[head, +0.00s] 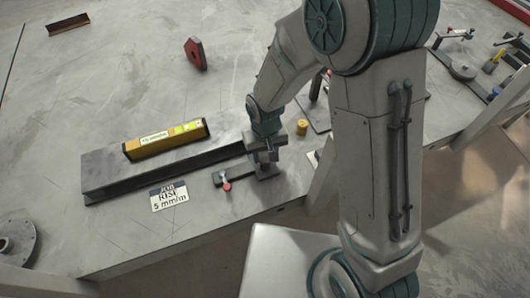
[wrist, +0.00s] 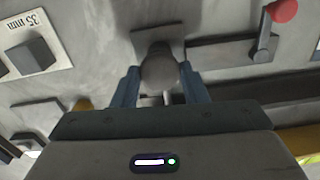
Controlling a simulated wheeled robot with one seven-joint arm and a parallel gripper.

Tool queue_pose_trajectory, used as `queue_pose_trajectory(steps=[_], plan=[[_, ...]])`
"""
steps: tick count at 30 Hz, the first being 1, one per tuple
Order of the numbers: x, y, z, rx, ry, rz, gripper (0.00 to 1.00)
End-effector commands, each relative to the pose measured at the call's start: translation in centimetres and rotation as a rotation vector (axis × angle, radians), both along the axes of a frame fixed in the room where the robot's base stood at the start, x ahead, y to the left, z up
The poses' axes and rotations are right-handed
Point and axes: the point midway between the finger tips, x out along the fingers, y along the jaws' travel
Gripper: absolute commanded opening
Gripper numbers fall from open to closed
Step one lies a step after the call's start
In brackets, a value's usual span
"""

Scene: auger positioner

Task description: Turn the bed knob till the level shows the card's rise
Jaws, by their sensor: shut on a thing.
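The yellow level (head: 150,146) lies along the long grey steel bed (head: 105,177) in the head view. Its vial reading is too small to make out. The white card (head: 168,196) lies on the table in front of the bed and reads "JOB RISE 5 mm/m". My gripper (head: 265,158) is at the bed's right end, pointing down. In the wrist view its two blue-grey fingers are shut on the dark round bed knob (wrist: 160,70), one on each side. The knob is mostly hidden by the gripper in the head view. A yellow edge of the level (wrist: 302,139) shows at the wrist view's right.
A red-tipped lever clamp (head: 226,184) stands just in front of my gripper. A brass cylinder (head: 302,127) and a block with a "35 mm" label (wrist: 30,56) are close by. A red magnet (head: 195,54) lies behind; a round flange (head: 14,243) is at front left.

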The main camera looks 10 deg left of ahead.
Motion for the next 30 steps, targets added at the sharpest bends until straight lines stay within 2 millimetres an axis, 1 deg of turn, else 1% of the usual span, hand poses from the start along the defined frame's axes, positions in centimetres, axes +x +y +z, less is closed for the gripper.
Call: queue_pose_trajectory(steps=[3,4,5,6,14,19,23,30], plan=[[0.0,0.1,0.1,0.002,-0.001,-0.001,0.17],[0.0,0.1,0.1,0.002,-0.001,-0.001,0.48],[0.0,0.1,0.1,0.002,-0.001,-0.001,0.56],[0.0,0.1,0.1,0.002,-0.001,-0.001,0.61],[0.0,0.0,0.1,0.000,-0.001,-0.002,0.61],[0.1,0.1,1.0,0.002,-0.002,-0.002,0.61],[0.1,0.1,2.9,0.004,-0.005,-0.003,0.61],[0.2,0.1,7.8,0.004,-0.007,-0.003,0.61]])
